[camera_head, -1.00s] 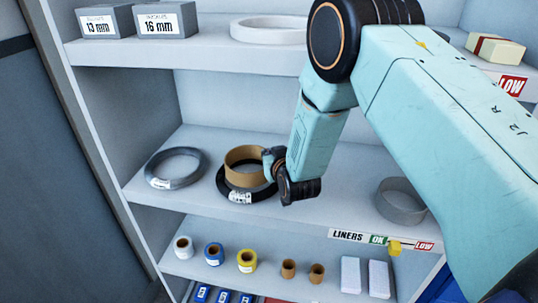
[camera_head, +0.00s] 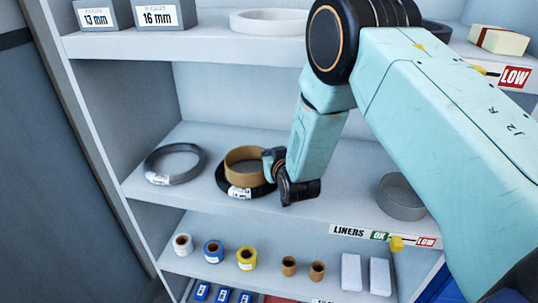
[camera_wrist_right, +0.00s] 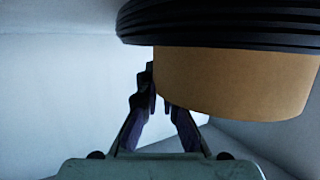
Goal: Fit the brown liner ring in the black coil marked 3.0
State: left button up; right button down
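The brown liner ring (camera_head: 247,172) sits upright at the black coil (camera_head: 228,186) on the middle shelf, most of its height standing above the coil. How deep it sits in the hole is hidden. The coil carries a white label (camera_head: 240,193), too small to read surely. My right gripper (camera_head: 273,163) is at the ring's right side. In the right wrist view the fingers (camera_wrist_right: 159,95) come close together at the edge of the brown ring (camera_wrist_right: 235,80), and one fingertip is hidden behind its wall. The black coil (camera_wrist_right: 220,25) also shows there. My left gripper is not in view.
A grey coil (camera_head: 174,163) lies left on the same shelf, and a grey ring (camera_head: 401,198) stands at the right. Spools (camera_head: 214,253) stand on the shelf below. Boxes (camera_head: 166,16) and a white ring (camera_head: 268,21) are above. The shelf's left wall (camera_head: 85,130) is near.

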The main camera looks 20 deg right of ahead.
jog(key=shift+f, duration=0.2)
jog(key=c, duration=1.4)
grip_release()
jog(key=shift+c, duration=0.2)
jog(key=v, duration=1.2)
